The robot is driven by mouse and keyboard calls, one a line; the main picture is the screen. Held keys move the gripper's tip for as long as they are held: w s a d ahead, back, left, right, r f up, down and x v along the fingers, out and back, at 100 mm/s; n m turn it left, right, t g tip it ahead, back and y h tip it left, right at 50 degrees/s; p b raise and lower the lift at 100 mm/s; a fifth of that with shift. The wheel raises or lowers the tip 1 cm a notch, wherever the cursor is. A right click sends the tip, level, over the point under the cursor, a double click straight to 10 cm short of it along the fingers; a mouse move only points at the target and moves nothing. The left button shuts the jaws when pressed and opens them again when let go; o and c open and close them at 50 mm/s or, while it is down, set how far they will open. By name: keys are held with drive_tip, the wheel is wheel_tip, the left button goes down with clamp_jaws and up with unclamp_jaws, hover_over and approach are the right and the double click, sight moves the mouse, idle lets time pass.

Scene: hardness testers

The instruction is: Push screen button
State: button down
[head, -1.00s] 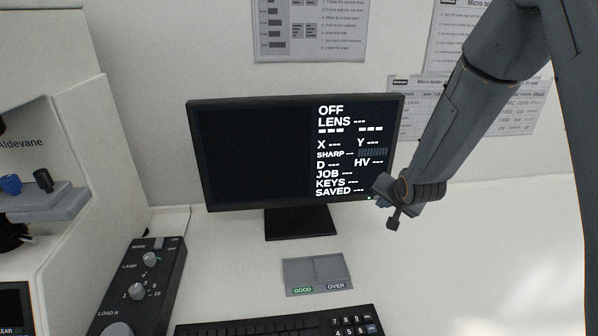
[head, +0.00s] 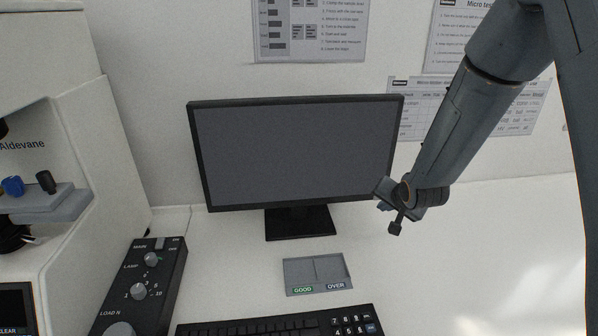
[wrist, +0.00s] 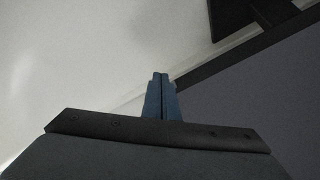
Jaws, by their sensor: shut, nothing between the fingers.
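The monitor (head: 296,150) stands on the white bench, its screen plain grey with no text. I cannot make out the screen button; the lower right corner of the frame is partly hidden by my wrist. My gripper (head: 382,206) is at that corner, mostly hidden behind my wrist parts. In the wrist view my blue fingers (wrist: 161,80) are shut together and empty, their tips seen against the edge of the monitor's black frame (wrist: 215,65). I cannot tell whether they touch it.
The monitor stand (head: 300,222) is below the screen. A grey tray marked GOOD and OVER (head: 317,272), a black keyboard (head: 290,326) and a knob box (head: 143,285) are in front. A tester (head: 50,150) stands left. The bench at right is clear.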

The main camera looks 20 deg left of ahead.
drive_tip(key=s+d+p, duration=0.1)
drive_tip(key=s+d, duration=0.1)
drive_tip(key=s, duration=0.3)
drive_tip(key=shift+s+d+p, duration=0.15)
drive_tip(key=shift+s+p, duration=0.15)
drive_tip(key=shift+p, duration=0.05)
idle(0.3)
drive_tip(key=s+d+r+n+g+h, duration=0.1)
drive_tip(key=s+d, duration=0.3)
drive_tip(key=s, duration=0.4)
drive_tip(key=s+d+r+n+g, duration=0.1)
drive_tip(key=s+d+r+g, duration=0.2)
drive_tip(key=s, duration=0.5)
drive_tip(key=s+d+r+n+g+h, duration=0.1)
drive_tip(key=s+d+r+n+g, duration=0.1)
drive_tip(key=s, duration=0.6)
drive_tip(key=d+r+g, duration=0.1)
drive_tip(key=d+r, duration=0.1)
drive_tip(key=d, duration=0.1)
drive_tip(key=shift+s+r+h, duration=0.2)
drive_tip(key=shift+s+h, duration=0.1)
drive_tip(key=shift+s, duration=0.1)
